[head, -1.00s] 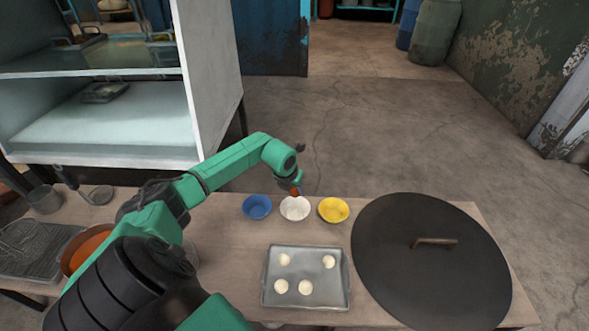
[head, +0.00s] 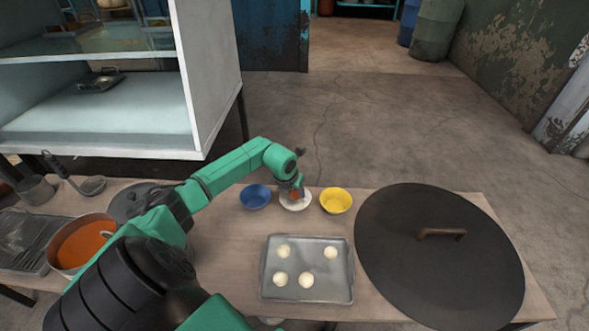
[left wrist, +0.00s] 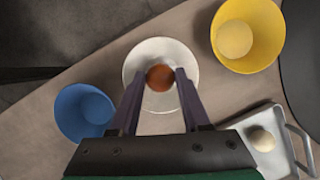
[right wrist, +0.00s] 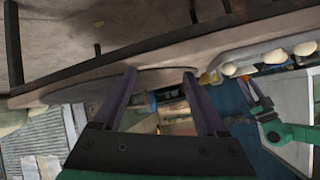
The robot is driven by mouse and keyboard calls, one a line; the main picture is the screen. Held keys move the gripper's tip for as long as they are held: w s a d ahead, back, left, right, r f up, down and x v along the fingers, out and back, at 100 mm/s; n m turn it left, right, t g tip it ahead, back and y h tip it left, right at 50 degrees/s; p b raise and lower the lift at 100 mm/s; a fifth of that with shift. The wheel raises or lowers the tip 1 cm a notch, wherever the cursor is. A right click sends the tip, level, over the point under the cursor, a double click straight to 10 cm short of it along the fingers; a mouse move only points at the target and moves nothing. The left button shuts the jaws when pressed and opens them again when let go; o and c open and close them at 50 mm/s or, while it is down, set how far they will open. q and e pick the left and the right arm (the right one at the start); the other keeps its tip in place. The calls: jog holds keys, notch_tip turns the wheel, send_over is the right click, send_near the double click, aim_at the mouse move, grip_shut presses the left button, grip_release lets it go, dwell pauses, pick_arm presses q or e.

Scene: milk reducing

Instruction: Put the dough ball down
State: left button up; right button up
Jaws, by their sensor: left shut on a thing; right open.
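My left gripper (left wrist: 160,75) is shut on a brown-orange dough ball (left wrist: 160,78), held between its fingertips. The ball is over the middle of the white bowl (left wrist: 160,49) in the left wrist view; I cannot tell whether it touches the bottom. In the head view, the gripper (head: 297,186) partly covers the white bowl (head: 297,204). Several pale dough balls (head: 331,252) lie on a metal tray (head: 318,291). My right gripper (right wrist: 158,72) is open and empty in the right wrist view.
A blue bowl (head: 256,196) and a yellow bowl (head: 336,200) flank the white bowl closely. A large dark round lid (head: 440,265) covers the table's right side. A pot of orange liquid (head: 82,243) stands at the left.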

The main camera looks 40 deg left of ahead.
aim_at(294, 193)
pick_arm(q)
jog(key=shift+f, duration=0.75)
jog(key=shift+f+b, duration=0.15)
jog(key=shift+b, duration=0.2)
jog(key=o, duration=1)
pick_arm(e)
jog(key=shift+s+a+f+m+t+y, duration=0.15)
jog(key=shift+a+f+m+t+y, duration=0.2)
jog(key=shift+a+t, duration=0.4)
pick_arm(q)
notch_tip(294, 193, up, 7)
jog(key=p, duration=0.6)
jog(key=shift+r, duration=0.2)
jog(key=shift+f, duration=0.2)
pick_arm(e)
notch_tip(294, 193, up, 6)
jog(key=shift+f, duration=0.15)
